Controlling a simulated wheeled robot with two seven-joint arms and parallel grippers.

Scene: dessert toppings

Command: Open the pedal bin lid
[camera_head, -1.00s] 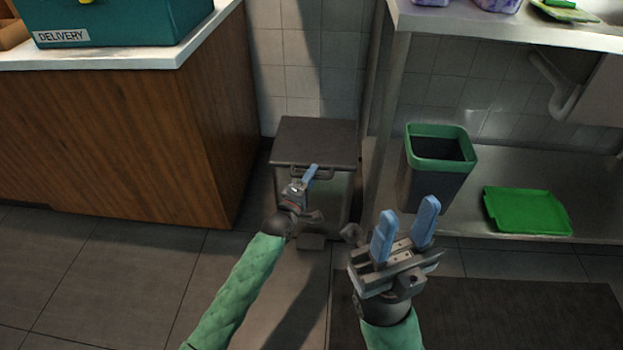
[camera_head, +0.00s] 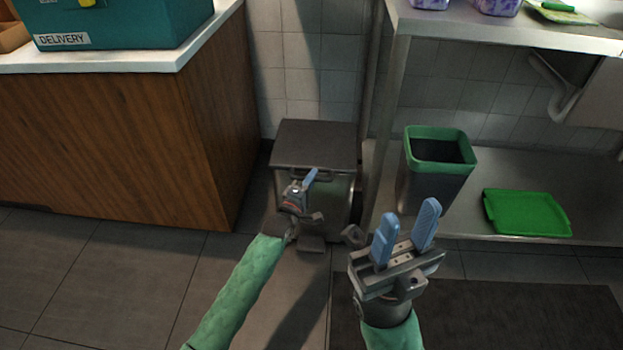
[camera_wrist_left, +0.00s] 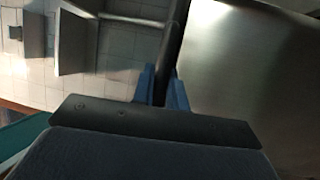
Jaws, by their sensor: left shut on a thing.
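The pedal bin is a dark metal box with a flat grey lid (camera_head: 315,144), standing on the floor between the wooden counter and the steel shelf. The lid looks closed. A dark bar handle (camera_head: 325,178) runs along its front edge. My left gripper (camera_head: 309,179) is at the front of the bin, shut on this handle. In the left wrist view, the blue fingers (camera_wrist_left: 162,88) close around the dark bar (camera_wrist_left: 171,45). A pedal (camera_head: 312,243) shows low at the bin's front. My right gripper (camera_head: 405,228) is open and empty, to the right, apart from the bin.
The wooden counter (camera_head: 120,140) stands close on the left. On the right, the steel shelf's leg (camera_head: 384,130) is near the bin. A green-rimmed container (camera_head: 440,143) and a green tray (camera_head: 527,212) are on the lower shelf.

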